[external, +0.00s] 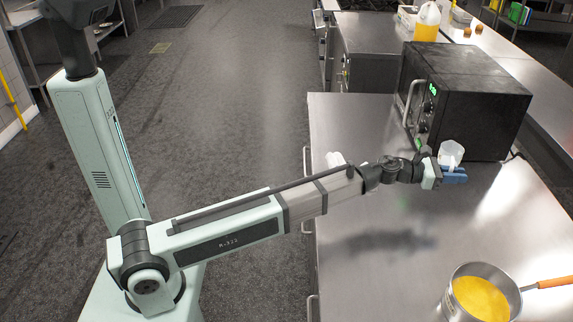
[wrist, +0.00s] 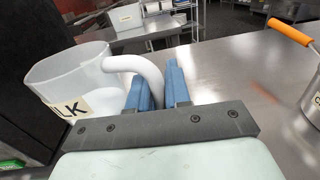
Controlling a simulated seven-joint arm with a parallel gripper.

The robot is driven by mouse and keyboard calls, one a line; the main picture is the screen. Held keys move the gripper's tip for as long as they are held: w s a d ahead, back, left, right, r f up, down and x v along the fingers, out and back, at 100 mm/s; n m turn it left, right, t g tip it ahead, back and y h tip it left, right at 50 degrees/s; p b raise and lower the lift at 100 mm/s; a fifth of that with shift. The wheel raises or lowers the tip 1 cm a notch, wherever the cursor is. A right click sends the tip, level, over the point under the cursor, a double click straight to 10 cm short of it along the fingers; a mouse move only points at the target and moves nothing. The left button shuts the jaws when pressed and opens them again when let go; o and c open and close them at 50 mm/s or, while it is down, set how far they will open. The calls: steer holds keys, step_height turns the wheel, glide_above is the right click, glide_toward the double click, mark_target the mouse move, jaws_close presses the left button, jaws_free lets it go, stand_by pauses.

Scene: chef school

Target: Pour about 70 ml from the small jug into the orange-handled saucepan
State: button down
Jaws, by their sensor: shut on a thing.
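The small jug (external: 451,154) is translucent white and is held above the steel counter, in front of the black oven. In the wrist view the jug (wrist: 68,82) is at the left, with a label reading "LK" and a white curved handle. My gripper (external: 455,175) has blue fingers; in the wrist view the fingers (wrist: 158,85) are shut on the jug's handle. The orange-handled saucepan (external: 450,296) stands at the counter's front right with yellow contents. Its orange handle (wrist: 290,32) shows at the wrist view's right edge.
A black oven (external: 482,104) with a green display stands just behind the jug. A bottle of yellow liquid (external: 427,22) stands on the counter farther back. The steel counter (external: 350,215) is bare between the oven and the saucepan.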

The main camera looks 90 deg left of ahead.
steer(key=w+d+f+m+g+h, duration=0.1)
steer(key=w+d+m+h, duration=0.15)
steer(key=d, duration=0.65)
steer(key=w+d+m+h, duration=0.1)
steer(key=w+d+h, duration=0.15)
steer(key=d, duration=0.65)
steer(key=s+d+m+g+h, duration=0.4)
steer(key=d+m+g+h, duration=0.1)
steer(key=d+h, duration=0.2)
steer(key=shift+s+d, duration=0.4)
steer(key=shift+d, duration=0.5)
steer(key=shift+m, duration=0.25)
steer(key=m+y, duration=0.1)
steer(key=m, duration=0.2)
steer(key=d+f+m+y, duration=0.1)
steer(key=m, duration=0.2)
steer(key=s+f+m+y, duration=0.1)
steer(key=m, duration=0.2)
steer(key=shift+d+f+g+y, duration=0.15)
steer(key=shift+d+g+y, duration=0.1)
steer(key=shift+g+y, duration=0.15)
steer(key=shift+w+a+r+m+t+y+p, duration=0.15)
steer(key=shift+a+r+m+y, duration=0.1)
steer(key=shift+m, duration=0.35)
steer(key=shift+w+a+r+m+t+y+p, duration=0.15)
steer(key=shift+a+m+y, duration=0.1)
steer(key=shift+m, duration=0.35)
